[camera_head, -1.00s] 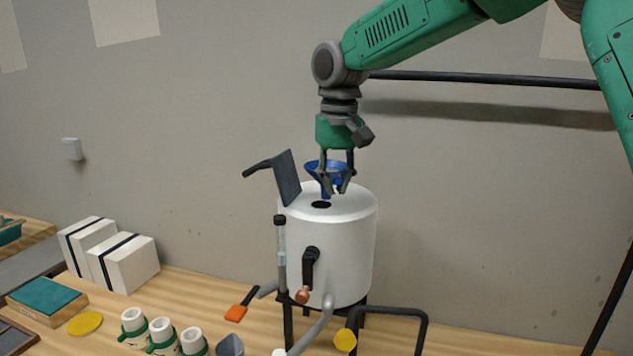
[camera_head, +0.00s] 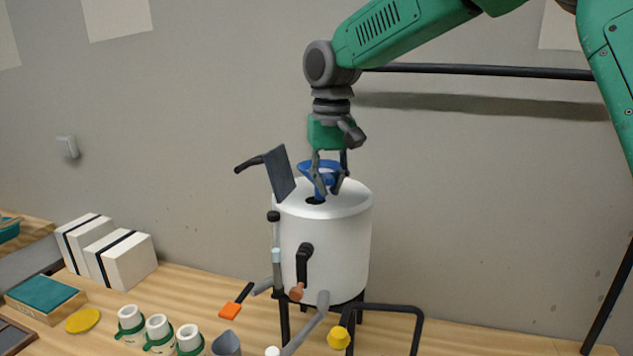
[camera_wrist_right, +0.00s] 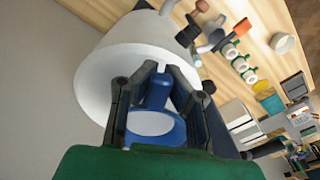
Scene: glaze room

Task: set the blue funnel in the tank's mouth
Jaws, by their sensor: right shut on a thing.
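The white tank (camera_head: 325,245) stands on dark legs on the bench, its dark mouth (camera_head: 314,201) in its top and its grey lid flap (camera_head: 279,173) tilted up at the left. My right gripper (camera_head: 328,190) is shut on the blue funnel (camera_head: 318,168), just above the tank's top. The funnel is upright, its wide rim up and its spout down at the mouth. I cannot tell whether the spout is inside the opening. In the right wrist view the funnel (camera_wrist_right: 158,92) sits between the fingers (camera_wrist_right: 158,72), with the white tank (camera_wrist_right: 115,60) beyond. My left gripper is out of view.
A sight tube (camera_head: 275,240) and a black-handled tap (camera_head: 304,260) are on the tank's front. Several white cups (camera_head: 158,330), an orange-ended tool (camera_head: 230,310) and white boxes (camera_head: 125,262) stand left on the bench. The wall (camera_head: 480,180) is close behind.

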